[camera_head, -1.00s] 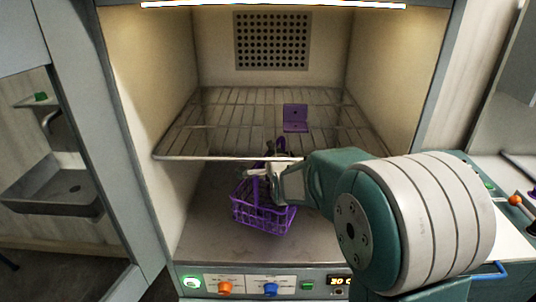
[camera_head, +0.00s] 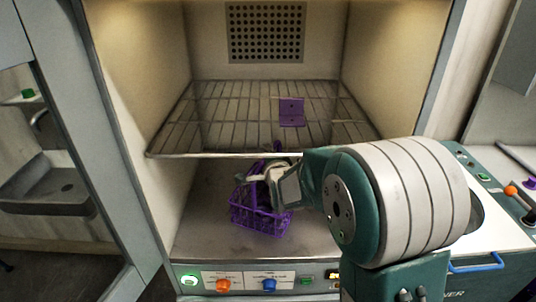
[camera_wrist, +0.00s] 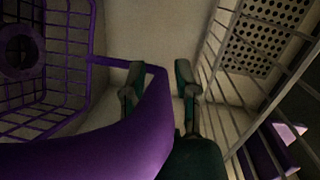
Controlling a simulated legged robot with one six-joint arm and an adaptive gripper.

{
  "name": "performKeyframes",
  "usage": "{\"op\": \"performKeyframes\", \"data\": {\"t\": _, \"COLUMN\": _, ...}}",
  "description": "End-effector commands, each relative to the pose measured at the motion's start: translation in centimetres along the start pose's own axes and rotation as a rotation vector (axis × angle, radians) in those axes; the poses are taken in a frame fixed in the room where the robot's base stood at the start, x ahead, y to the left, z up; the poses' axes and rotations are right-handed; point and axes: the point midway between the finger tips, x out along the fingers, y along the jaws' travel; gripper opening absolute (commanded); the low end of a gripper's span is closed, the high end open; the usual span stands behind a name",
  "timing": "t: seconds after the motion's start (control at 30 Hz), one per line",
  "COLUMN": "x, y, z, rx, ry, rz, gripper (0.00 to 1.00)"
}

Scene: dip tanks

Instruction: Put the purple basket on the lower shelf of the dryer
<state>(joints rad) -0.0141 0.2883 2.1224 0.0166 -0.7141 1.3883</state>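The purple basket (camera_head: 260,219) is inside the dryer, below the wire shelf. It appears to stand upright on the grey lower shelf (camera_head: 205,235), though contact is hard to confirm. Its mesh also shows at the left of the wrist view (camera_wrist: 67,50). My gripper (camera_head: 266,177) is at the basket's top, under the wire rack's front edge. In the wrist view, its two fingers (camera_wrist: 157,92) are spread apart, with the purple handle (camera_wrist: 158,110) passing between them. A gap shows beside the handle, so it does not look clamped.
The wire upper shelf (camera_head: 225,125) lies close above my gripper, with a purple plate-like piece (camera_head: 291,112) on it. The control panel (camera_head: 245,283) runs along the dryer's front. The lower shelf has free room left of the basket. A sink (camera_head: 45,185) stands at far left.

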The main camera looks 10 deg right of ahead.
Motion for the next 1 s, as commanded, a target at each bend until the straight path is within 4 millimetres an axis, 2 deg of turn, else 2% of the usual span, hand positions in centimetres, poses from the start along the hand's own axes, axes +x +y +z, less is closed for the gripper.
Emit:
{"op": "performKeyframes", "data": {"t": 0.37, "x": 0.0, "y": -0.2, "z": 0.1, "rx": -0.001, "ry": -0.001, "rz": -0.001, "gripper": 0.53}}
{"op": "performKeyframes", "data": {"t": 0.47, "x": -0.8, "y": -0.3, "z": 0.0, "rx": -0.001, "ry": -0.001, "rz": -0.001, "gripper": 0.53}}
{"op": "performKeyframes", "data": {"t": 1.0, "x": -10.3, "y": -0.2, "z": 0.0, "rx": -0.001, "ry": -0.001, "rz": -0.002, "gripper": 0.53}}
